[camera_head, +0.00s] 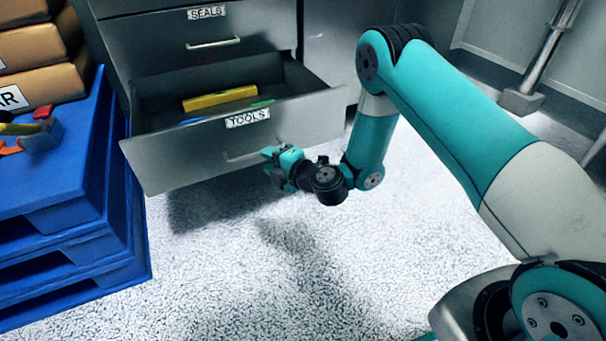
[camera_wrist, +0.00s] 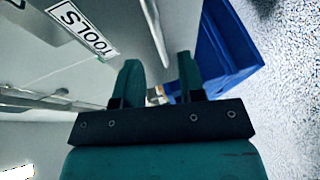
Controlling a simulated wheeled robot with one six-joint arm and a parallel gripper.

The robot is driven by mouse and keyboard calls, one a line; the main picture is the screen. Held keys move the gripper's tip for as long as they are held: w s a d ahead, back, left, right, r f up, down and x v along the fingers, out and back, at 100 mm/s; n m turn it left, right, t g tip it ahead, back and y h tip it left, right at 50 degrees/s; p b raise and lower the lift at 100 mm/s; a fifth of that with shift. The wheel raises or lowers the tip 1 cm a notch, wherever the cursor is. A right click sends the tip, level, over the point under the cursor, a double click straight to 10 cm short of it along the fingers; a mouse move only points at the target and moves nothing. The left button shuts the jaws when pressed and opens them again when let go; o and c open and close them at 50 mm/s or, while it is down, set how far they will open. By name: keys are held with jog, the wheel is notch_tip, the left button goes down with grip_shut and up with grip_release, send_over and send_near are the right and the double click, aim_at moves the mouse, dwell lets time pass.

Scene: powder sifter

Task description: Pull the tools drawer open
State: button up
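The tools drawer (camera_head: 190,165), a grey metal drawer with a TOOLS label (camera_head: 247,118), stands well out from its cabinet in the head view. Its front also fills the upper left of the wrist view (camera_wrist: 120,75). A thin bar handle (camera_head: 240,157) crosses its front and shows in the wrist view (camera_wrist: 155,30). My gripper (camera_head: 270,154) is at the right end of the handle, low over the floor. In the wrist view my gripper's teal fingers (camera_wrist: 159,75) are apart with a clear gap. The handle bar runs toward that gap; I cannot tell whether they touch.
A yellow tool (camera_head: 220,98) lies in the drawer. The SEALS drawer (camera_head: 190,40) above is shut. Blue pallets (camera_head: 75,220) with brown sacks (camera_head: 35,85) stand close at the left. The speckled floor (camera_head: 270,275) in front is clear.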

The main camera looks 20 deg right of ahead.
jog(key=b+v, duration=1.1)
jog(key=b, duration=0.4)
jog(key=shift+s+d+r, duration=0.1)
jog(key=shift+s, duration=0.05)
